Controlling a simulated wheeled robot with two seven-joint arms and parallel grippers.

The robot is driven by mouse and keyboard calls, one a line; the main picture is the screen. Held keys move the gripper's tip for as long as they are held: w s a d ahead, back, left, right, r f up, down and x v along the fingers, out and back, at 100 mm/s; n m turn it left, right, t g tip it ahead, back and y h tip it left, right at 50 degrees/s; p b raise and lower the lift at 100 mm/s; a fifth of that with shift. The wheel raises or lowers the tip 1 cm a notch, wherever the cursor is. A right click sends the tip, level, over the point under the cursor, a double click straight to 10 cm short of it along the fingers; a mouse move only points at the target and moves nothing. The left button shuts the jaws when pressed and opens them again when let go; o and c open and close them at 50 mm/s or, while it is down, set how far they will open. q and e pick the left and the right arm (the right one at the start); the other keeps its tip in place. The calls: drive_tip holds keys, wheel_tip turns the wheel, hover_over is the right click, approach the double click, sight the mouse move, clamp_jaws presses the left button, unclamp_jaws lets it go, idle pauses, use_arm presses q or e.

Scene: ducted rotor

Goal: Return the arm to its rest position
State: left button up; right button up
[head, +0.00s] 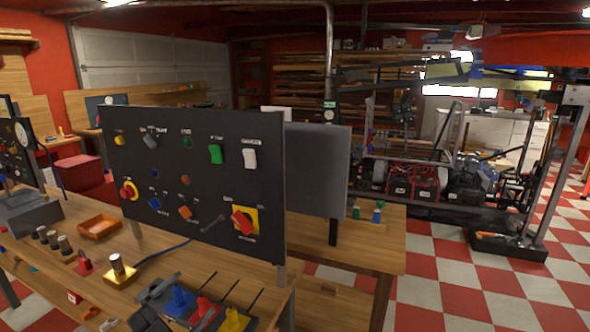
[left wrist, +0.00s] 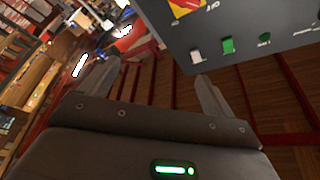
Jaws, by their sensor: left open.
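My left gripper (left wrist: 158,72) is open in the left wrist view, its two grey fingers apart with nothing between them. In the head view a dark grey shape at the bottom edge, left of the middle, appears to be my left gripper (head: 157,293), low over the bench front beside the coloured pieces. Most of the arm is out of the picture. The black control panel (head: 150,180) stands behind it, with its switches and knobs. The panel also shows upside down in the left wrist view (left wrist: 240,65), beyond the fingers and apart from them. My right gripper is not in view.
The wooden bench (head: 60,265) carries an orange tray (head: 99,227), several dark-topped cylinders and a blue cable. Blue, red (head: 203,310) and yellow (head: 233,320) pieces stand near its front edge. A second table (head: 375,240) stands behind the panel.

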use_arm(q)
drive_tip(key=s+a+f+n+g+y, duration=0.1)
drive_tip(key=s+f+n+g+y, duration=0.1)
drive_tip(key=s+f+n+y, duration=0.45)
drive_tip(key=s+f+n+g+y, duration=0.2)
drive_tip(key=f+n+y, duration=0.15)
drive_tip(key=f, duration=0.65)
drive_tip(key=s+f+n+g+y, duration=0.15)
drive_tip(key=s+f+g, duration=0.3)
drive_tip(key=s, duration=0.65)
drive_tip(key=s+f+n+g+y, duration=0.1)
drive_tip(key=s+f+n+g, duration=0.3)
drive_tip(key=s, duration=0.6)
wheel_tip(320, 180, down, 25)
drive_tip(key=m+g, duration=0.1)
drive_tip(key=g, duration=0.1)
drive_tip(key=s+a+f+g, duration=0.1)
drive_tip(key=s+a+f, duration=0.2)
drive_tip(key=s+f, duration=1.3)
drive_tip(key=shift+s+a+f, duration=0.15)
drive_tip(key=shift+s+f, duration=0.1)
drive_tip(key=shift+s, duration=0.4)
